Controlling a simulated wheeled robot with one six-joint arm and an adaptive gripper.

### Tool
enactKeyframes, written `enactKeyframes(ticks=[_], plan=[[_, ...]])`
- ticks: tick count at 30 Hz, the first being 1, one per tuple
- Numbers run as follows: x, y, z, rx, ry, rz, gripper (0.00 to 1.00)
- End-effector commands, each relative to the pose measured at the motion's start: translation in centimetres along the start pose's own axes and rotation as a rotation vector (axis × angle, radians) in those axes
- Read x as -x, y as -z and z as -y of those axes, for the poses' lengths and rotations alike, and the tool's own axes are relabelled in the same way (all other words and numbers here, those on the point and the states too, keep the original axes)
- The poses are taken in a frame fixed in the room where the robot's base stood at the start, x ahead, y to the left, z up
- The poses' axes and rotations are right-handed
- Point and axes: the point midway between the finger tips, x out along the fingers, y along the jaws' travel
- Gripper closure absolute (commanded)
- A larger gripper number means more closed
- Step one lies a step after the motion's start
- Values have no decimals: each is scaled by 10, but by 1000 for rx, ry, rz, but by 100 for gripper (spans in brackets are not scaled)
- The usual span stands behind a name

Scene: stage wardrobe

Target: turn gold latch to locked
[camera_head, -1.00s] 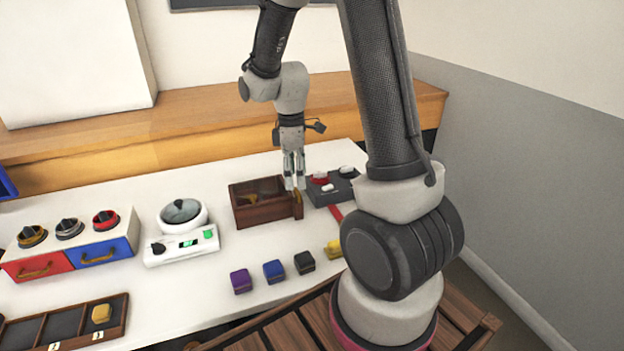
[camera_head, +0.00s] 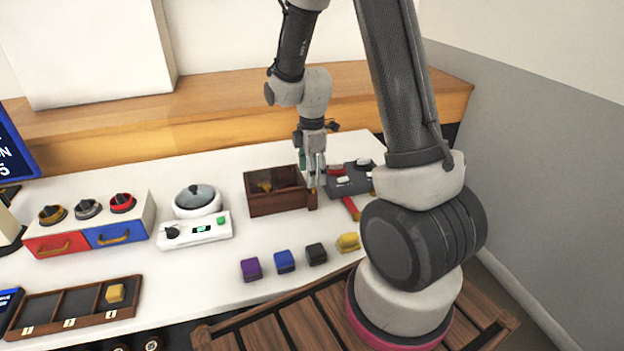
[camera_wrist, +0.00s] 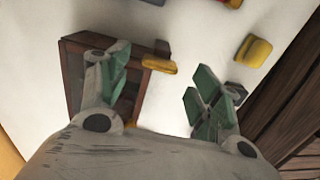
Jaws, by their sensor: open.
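The dark brown wooden box (camera_head: 272,203) stands on the white table, open at the top, with a small gold thing (camera_head: 265,186) inside. The gold latch (camera_wrist: 160,66) shows in the wrist view as a short bar at the end of the box, sticking out from its side. In the head view it is mostly hidden by my fingers, and its marked setting cannot be read. My gripper (camera_head: 316,178) points down at the right end of the box. In the wrist view my gripper (camera_wrist: 163,88) is open, its green-grey fingers apart on either side of the latch, with nothing held.
A dark grey panel (camera_head: 345,187) with red and white controls is close to the right. Purple (camera_head: 251,269), blue (camera_head: 284,261), black (camera_head: 316,253) and yellow (camera_head: 348,242) blocks stand in front. A white scale-like device (camera_head: 197,230) stands left. Table between is clear.

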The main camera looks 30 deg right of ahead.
Motion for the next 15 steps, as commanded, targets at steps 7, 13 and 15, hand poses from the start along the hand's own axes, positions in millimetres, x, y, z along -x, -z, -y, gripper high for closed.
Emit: enactKeyframes(ticks=[7, 13, 15], plan=[[-27, 0, 0, -1, 1, 0, 36], [-28, 0, 0, -1, 0, 0, 36], [-28, 0, 0, -1, 0, 0, 36]])
